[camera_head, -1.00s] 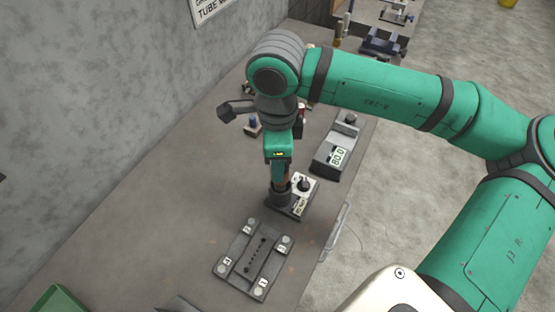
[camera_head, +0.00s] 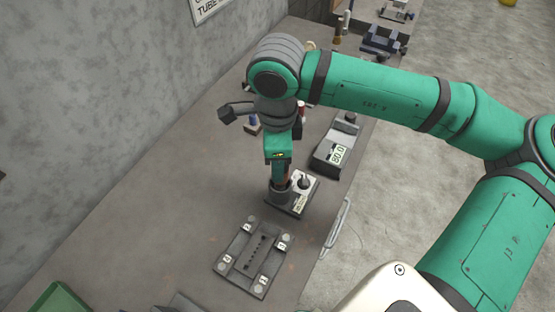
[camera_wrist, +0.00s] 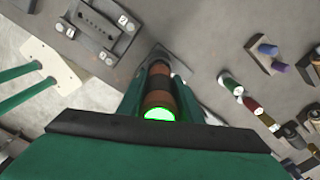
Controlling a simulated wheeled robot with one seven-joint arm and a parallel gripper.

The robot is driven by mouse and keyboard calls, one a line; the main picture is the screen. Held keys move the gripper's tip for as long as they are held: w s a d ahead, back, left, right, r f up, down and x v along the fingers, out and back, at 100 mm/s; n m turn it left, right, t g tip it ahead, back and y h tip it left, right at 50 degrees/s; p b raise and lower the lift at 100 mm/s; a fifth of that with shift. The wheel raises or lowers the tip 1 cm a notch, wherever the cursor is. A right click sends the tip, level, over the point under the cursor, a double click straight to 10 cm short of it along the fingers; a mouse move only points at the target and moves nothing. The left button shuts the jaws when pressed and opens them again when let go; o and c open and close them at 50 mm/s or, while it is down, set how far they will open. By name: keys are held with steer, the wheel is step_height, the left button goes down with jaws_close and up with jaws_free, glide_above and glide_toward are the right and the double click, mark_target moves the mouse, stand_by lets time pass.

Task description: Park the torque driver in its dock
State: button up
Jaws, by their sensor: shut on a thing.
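My gripper (camera_head: 281,174) points down over the bench and is shut on the torque driver. In the wrist view the driver (camera_wrist: 158,98) stands between my two fingers (camera_wrist: 160,72), with brown and black bands and a glowing green end toward the camera. Below my fingers in the head view is a dark round cup (camera_head: 280,192), beside a dark base with a white panel (camera_head: 301,190) bearing a black knob and a label. This looks like the dock. The driver's lower end is hidden, so I cannot tell how deep it sits in the cup.
A dark plate with numbered corners (camera_head: 254,258) lies in front. A box with an 80.0 display (camera_head: 335,150) stands behind right. Small coloured pieces (camera_wrist: 250,103) stand farther back. A green tray (camera_head: 58,300) is at lower left. The bench's left part is clear.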

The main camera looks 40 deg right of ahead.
steer(key=shift+f, duration=1.85)
stand_by(2.1)
steer(key=o, duration=1.4)
steer(key=shift+c, duration=0.2)
step_height(320, 180, up, 11)
steer(key=shift+f, duration=0.15)
